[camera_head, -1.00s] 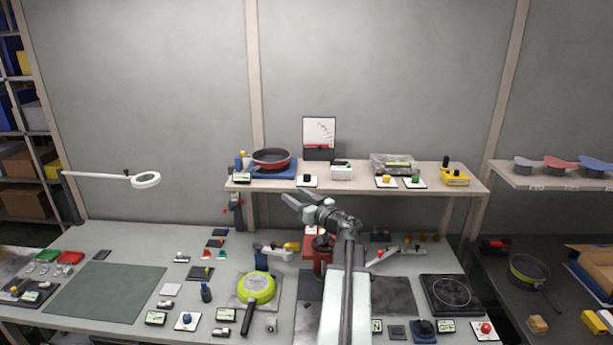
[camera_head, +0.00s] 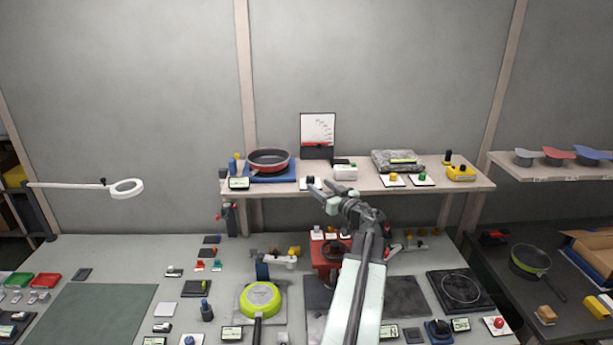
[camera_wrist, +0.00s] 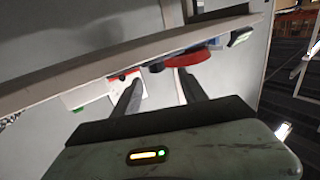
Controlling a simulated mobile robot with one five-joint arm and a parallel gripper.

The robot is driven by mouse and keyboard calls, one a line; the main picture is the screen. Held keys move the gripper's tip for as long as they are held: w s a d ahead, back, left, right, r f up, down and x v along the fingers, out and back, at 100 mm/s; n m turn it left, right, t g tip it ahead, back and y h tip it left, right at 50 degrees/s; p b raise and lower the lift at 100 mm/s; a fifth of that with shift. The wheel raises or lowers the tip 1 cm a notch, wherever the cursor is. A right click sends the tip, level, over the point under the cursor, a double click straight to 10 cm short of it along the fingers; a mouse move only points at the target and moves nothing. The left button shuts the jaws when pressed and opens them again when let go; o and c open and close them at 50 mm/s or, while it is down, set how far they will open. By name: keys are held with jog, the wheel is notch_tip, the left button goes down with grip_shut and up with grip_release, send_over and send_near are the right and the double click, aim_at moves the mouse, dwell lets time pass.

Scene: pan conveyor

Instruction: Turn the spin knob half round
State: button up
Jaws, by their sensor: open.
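No label that I can read marks which knob is the spin knob. A yellow knob (camera_head: 393,178) and a green knob (camera_head: 423,177) sit farther right on the shelf. A dark blue knob (camera_head: 438,327) is on the bench.
The shelf edge (camera_head: 450,192) lies close to my fingers. A red pan (camera_head: 268,160) and a white box (camera_head: 345,172) stand either side of them. Below are a red device (camera_head: 325,258), a green pan (camera_head: 260,298) and a hotplate (camera_head: 460,288).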

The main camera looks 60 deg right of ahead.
aim_at(313, 179)
jog(key=x, duration=0.7)
jog(key=shift+w+d, duration=0.2)
jog(key=shift+d, duration=0.2)
jog(key=shift+s, duration=0.1)
grip_shut()
